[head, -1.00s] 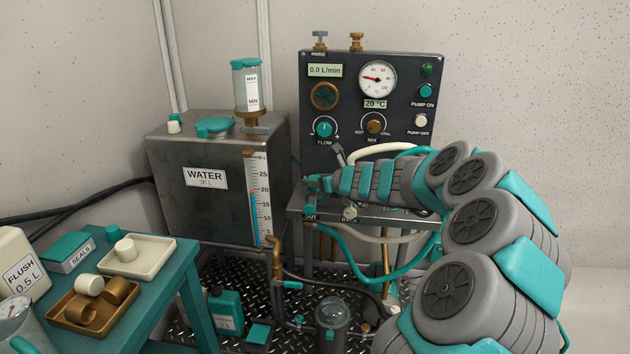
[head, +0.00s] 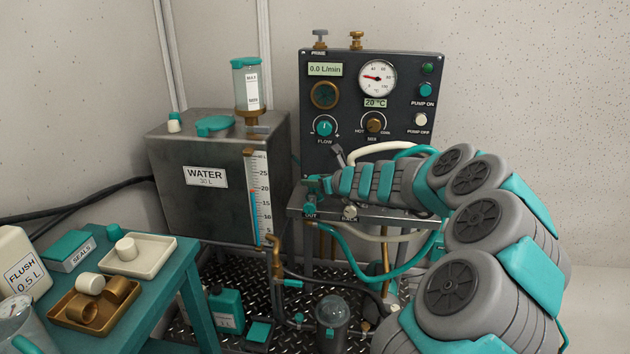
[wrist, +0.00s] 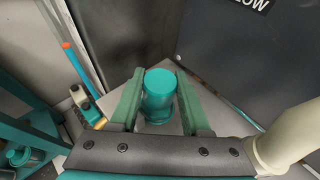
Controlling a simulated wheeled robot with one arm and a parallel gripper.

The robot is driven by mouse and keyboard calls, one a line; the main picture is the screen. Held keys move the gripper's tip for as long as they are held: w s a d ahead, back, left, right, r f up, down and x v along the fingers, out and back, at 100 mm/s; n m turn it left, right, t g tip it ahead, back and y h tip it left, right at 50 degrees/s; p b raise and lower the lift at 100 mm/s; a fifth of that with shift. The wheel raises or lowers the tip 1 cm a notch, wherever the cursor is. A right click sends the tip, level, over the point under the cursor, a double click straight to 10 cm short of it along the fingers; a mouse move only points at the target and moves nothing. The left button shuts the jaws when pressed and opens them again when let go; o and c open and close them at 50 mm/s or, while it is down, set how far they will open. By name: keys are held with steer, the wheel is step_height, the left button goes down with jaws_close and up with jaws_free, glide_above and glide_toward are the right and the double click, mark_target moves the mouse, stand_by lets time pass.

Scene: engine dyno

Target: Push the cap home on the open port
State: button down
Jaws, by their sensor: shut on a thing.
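My gripper (wrist: 160,105) is shut on a teal cylindrical cap (wrist: 159,82), held between its two green fingers in the wrist view. In the head view my gripper (head: 320,184) is at the left end of the grey metal shelf (head: 375,214), just above the OUT label (head: 310,215). The cap looks upright. The port under it is hidden by the cap and fingers, so I cannot tell how far down the cap sits.
The dark control panel (head: 345,105) stands right behind the gripper. The WATER tank (head: 205,205) is to the left. A cream hose (wrist: 290,135) runs close by at right in the wrist view. A teal bench (head: 165,285) with trays is at the left front.

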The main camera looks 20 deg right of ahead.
steer(key=shift+f+b, duration=0.45)
steer(key=shift+f, duration=0.3)
steer(key=shift+c, duration=1.4)
jaws_free()
steer(key=shift+s, duration=0.1)
steer(key=shift+p+v, duration=0.3)
steer(key=shift+v, duration=3.55)
steer(key=shift+a, duration=0.1)
